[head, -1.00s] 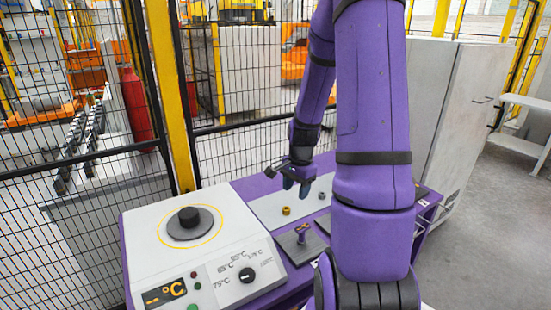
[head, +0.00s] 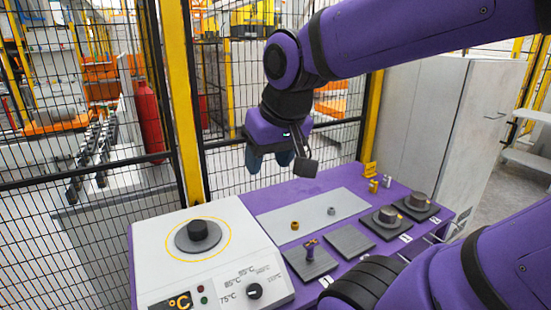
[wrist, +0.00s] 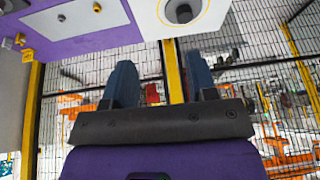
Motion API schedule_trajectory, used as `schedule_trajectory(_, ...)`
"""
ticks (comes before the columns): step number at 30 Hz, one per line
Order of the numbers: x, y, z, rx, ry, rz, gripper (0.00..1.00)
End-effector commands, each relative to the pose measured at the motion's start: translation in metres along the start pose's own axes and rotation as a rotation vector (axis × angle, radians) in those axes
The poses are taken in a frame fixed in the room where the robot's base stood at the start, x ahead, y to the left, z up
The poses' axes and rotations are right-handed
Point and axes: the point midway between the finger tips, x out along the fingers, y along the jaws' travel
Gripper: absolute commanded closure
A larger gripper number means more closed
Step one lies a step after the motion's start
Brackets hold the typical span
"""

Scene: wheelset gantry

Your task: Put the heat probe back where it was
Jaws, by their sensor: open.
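A small purple upright piece with a knobbed top (head: 309,250), which may be the heat probe, stands on a dark square plate (head: 322,266) at the table's front. I cannot be sure that it is the probe. My gripper (head: 270,160) is open and empty, high above the back of the purple table (head: 280,192), behind and left of that piece. In the wrist view its two blue fingers (wrist: 160,68) stand apart with nothing between them. The white heater box (head: 160,252) carries a round plate with a black knob (head: 198,230) on top.
A brass ring (head: 295,226) and a grey ring (head: 331,211) lie on a pale strip. An empty dark plate (head: 350,241) and two plates with round metal parts (head: 387,215) are to the right. Mesh fencing (head: 100,180) stands behind; a grey cabinet (head: 440,120) stands right.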

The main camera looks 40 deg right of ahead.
Motion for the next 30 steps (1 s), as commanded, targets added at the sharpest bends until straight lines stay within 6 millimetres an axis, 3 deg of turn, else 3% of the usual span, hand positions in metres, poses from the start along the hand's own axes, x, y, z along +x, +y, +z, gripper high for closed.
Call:
schedule_trajectory(3, -0.018, -0.008, 0.017, -0.107, 0.036, -0.026, 0.48)
schedule_trajectory(9, -0.029, -0.011, 0.030, -0.188, 0.056, -0.044, 0.48)
schedule_trajectory(23, -0.030, -0.011, 0.031, -0.192, 0.057, -0.044, 0.48)
schedule_trajectory(24, -0.030, -0.011, 0.031, -0.192, 0.057, -0.044, 0.57)
schedule_trajectory(30, -0.029, -0.011, 0.031, -0.191, 0.057, -0.044, 0.57)
